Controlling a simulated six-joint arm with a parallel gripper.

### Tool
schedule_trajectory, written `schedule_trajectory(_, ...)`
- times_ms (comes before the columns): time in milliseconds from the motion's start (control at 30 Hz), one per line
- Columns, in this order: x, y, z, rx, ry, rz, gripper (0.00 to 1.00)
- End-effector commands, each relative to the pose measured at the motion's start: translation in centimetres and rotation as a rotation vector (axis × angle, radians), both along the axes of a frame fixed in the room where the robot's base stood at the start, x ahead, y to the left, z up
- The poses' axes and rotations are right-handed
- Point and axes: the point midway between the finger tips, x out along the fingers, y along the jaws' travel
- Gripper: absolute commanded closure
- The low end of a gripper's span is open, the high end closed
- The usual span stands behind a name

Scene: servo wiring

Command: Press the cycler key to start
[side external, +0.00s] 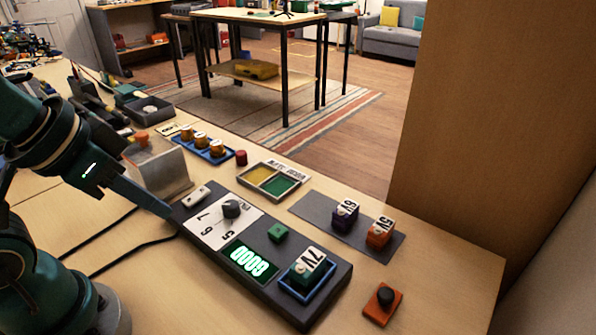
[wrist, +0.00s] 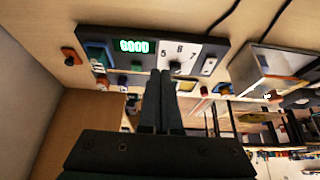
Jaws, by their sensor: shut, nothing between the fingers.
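The cycler (side external: 216,246) is a long dark box on the bench. It carries a dial knob (side external: 232,209) on a white numbered plate, a lit green display (side external: 250,262), a green square key (side external: 278,232) and a blue-rimmed bay (side external: 302,290) holding a block labelled 7V (side external: 308,263). My gripper (side external: 168,212) is shut and empty at the cycler's left end in the side view, away from the green key. In the wrist view its fingertips (wrist: 160,73) overlap the cycler's edge, between knob and display.
A white rocker-like part (side external: 196,196) sits at the cycler's left end. Behind are a two-colour tray (side external: 272,180), a red cap (side external: 241,157) and a metal box (side external: 158,170). Purple (side external: 344,216) and orange (side external: 379,232) blocks stand on a grey mat; an orange-based black button (side external: 384,301) is front right.

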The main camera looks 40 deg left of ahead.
Motion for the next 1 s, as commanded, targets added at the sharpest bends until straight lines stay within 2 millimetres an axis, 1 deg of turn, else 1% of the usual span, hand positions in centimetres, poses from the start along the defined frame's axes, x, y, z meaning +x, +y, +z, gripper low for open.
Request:
schedule_trajectory(433, 0.0, 0.0, 0.0, 0.001, 0.000, -0.003, 1.00)
schedule_trajectory(567, 0.2, 0.3, 0.1, 0.042, -0.010, -0.053, 1.00)
schedule_trajectory(667, 1.2, 1.5, 0.8, 0.173, -0.047, -0.160, 1.00)
schedule_trajectory(767, 3.0, 3.0, 1.6, 0.382, -0.054, -0.356, 1.00)
schedule_trajectory(800, 3.9, 3.4, 1.9, 0.474, -0.050, -0.451, 1.00)
schedule_trajectory(900, 6.2, 3.8, 2.5, 0.683, -0.036, -0.685, 1.00)
schedule_trajectory(1000, 8.6, 3.3, 2.8, 0.873, -0.022, -0.912, 1.00)
